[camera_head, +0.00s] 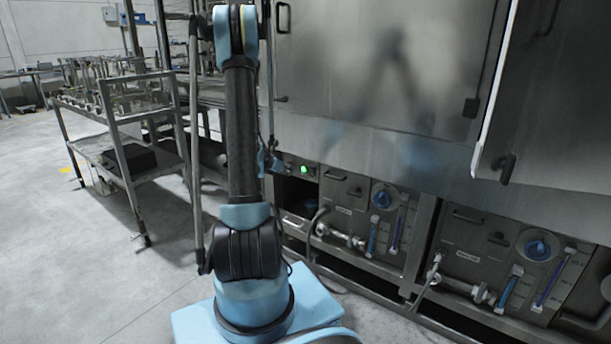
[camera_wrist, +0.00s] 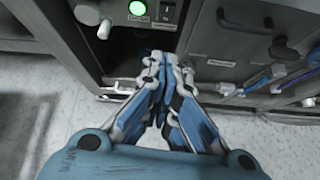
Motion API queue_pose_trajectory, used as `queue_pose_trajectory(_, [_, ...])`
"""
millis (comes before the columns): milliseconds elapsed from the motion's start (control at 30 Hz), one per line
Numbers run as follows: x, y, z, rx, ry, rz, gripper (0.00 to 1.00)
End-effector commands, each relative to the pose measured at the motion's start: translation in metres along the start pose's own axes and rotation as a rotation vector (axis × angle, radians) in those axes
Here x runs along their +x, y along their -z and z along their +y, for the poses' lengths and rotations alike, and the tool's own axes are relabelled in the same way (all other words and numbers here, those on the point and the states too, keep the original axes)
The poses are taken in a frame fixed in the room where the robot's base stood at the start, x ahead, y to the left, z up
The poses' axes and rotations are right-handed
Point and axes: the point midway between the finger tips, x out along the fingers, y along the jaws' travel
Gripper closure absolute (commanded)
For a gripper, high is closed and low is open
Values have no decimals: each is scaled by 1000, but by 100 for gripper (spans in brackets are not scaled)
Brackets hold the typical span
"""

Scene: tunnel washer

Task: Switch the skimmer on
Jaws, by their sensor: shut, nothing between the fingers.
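A small control panel (camera_head: 298,168) on the washer's lower front carries a lit green lamp (camera_head: 304,169). In the wrist view the green lamp (camera_wrist: 137,8) sits beside a dark switch (camera_wrist: 167,11), with small labels below that I cannot read. Which control belongs to the skimmer cannot be read. My gripper (camera_wrist: 166,62) is shut and empty, its fingertips in front of and below the panel, apart from the switch in the picture. In the head view my gripper (camera_head: 270,162) shows small, just left of the panel, partly hidden by my arm.
Right of the panel are drawer fronts with handles (camera_wrist: 245,22), blue dials (camera_head: 382,198), flow tubes and valves. An open dark bay (camera_head: 298,193) lies below the panel. A metal rack (camera_head: 125,150) stands at left. A door (camera_head: 545,110) juts out at right. Left floor is clear.

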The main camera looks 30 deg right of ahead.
Motion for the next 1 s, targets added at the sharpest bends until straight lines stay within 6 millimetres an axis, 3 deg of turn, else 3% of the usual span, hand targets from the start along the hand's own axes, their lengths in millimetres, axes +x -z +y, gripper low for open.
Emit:
queue_pose_trajectory(200, [27,2,-3,-106,10,-38,100])
queue_pose_trajectory(767, [36,2,-4,-124,13,-43,100])
queue_pose_trajectory(1000, [67,1,-4,-123,14,-43,100])
